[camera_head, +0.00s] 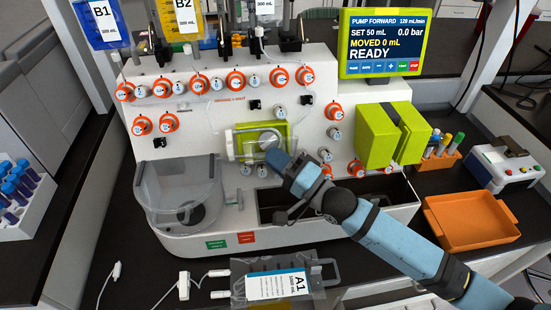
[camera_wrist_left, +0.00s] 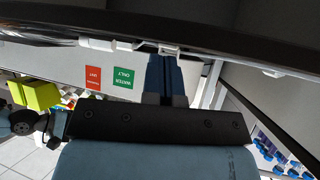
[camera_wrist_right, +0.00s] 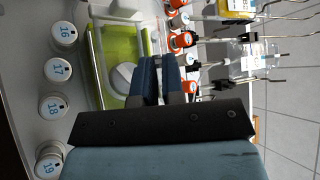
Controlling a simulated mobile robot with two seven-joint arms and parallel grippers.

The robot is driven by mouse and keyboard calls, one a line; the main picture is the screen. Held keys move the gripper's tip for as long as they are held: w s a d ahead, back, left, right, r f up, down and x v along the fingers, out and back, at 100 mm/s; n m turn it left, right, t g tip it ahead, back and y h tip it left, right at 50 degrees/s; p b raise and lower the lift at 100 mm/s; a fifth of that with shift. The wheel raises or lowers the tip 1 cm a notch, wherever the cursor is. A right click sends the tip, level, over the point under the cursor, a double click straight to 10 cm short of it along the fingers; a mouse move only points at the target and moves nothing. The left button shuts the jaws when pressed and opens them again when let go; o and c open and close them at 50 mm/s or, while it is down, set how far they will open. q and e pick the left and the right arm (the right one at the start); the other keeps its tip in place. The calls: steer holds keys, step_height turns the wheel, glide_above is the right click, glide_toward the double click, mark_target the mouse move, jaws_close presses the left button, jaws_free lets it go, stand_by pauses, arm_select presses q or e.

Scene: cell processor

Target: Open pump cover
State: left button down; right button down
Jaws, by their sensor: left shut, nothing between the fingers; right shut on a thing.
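The pump (camera_head: 278,131) is a lime-green panel in the middle of the white machine's front, with a clear cover over it. The clear pump cover (camera_head: 238,146) shows at the panel's left side. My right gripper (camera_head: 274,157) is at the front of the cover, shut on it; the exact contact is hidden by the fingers. In the right wrist view the green pump (camera_wrist_right: 120,50) and a round grey rotor (camera_wrist_right: 124,78) lie beside my right fingers (camera_wrist_right: 158,62). My left gripper (camera_wrist_left: 167,58) is shut and empty, seen only in the left wrist view, close to a dark edge.
A clear round bowl (camera_head: 180,195) stands left of the pump. Orange-ringed valves surround it. Two green blocks (camera_head: 377,138) are at the right. A bag labelled A1 (camera_head: 277,284) lies in front. An orange tray (camera_head: 470,221) and tube racks flank the machine.

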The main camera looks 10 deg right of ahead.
stand_by(0.3)
steer(key=c, duration=1.2)
jaws_free()
steer(key=shift+c, duration=0.2)
steer(key=b+v, duration=0.2)
steer(key=v, duration=1.2)
